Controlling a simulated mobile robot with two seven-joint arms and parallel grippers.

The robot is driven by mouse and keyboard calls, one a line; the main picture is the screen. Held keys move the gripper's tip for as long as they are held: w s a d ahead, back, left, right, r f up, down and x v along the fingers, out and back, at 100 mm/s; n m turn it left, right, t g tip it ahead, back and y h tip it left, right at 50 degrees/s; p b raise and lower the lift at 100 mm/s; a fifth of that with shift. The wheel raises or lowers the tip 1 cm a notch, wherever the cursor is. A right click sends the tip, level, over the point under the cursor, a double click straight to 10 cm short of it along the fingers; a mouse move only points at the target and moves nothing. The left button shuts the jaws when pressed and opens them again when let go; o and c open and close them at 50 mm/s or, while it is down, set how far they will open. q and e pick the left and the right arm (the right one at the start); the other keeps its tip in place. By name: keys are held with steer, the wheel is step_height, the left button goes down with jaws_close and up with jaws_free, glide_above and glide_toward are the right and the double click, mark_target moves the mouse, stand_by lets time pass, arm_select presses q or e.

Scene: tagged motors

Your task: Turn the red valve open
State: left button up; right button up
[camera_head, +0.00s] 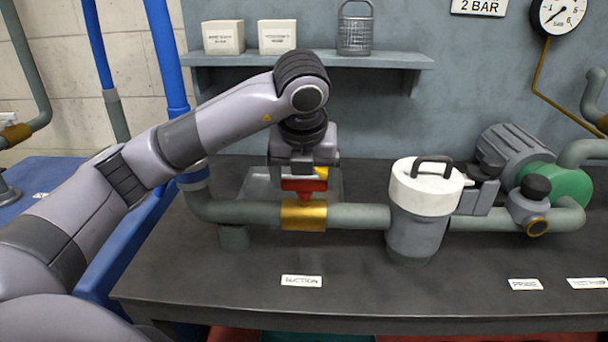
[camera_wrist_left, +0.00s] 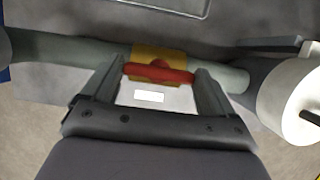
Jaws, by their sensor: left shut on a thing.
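The red valve handle (camera_head: 304,185) sits on a brass valve body (camera_head: 304,216) in the grey-green pipe, above the label reading "SUCTION". My left gripper (camera_head: 304,182) reaches down from above and is shut on the red handle. In the left wrist view the red handle (camera_wrist_left: 158,74) lies crosswise between the two fingers of my left gripper (camera_wrist_left: 160,78), over the brass body (camera_wrist_left: 150,58). The handle lies across the picture there, roughly along the pipe (camera_wrist_left: 75,52). The gripper hides part of the handle in the head view. My right gripper is not in view.
A white-lidded strainer pot (camera_head: 426,190) stands on the pipe just right of the valve. A motor (camera_head: 512,150) with a green pump (camera_head: 570,184) is farther right. A shelf (camera_head: 310,60) with two boxes and a mesh basket is behind. The bench front (camera_head: 400,290) is mostly clear.

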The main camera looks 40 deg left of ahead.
arm_select(q)
steer(key=o, duration=0.8)
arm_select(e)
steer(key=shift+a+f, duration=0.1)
arm_select(q)
steer(key=shift+r, duration=0.15)
steer(key=p+v, duration=0.2)
steer(key=v, duration=0.5)
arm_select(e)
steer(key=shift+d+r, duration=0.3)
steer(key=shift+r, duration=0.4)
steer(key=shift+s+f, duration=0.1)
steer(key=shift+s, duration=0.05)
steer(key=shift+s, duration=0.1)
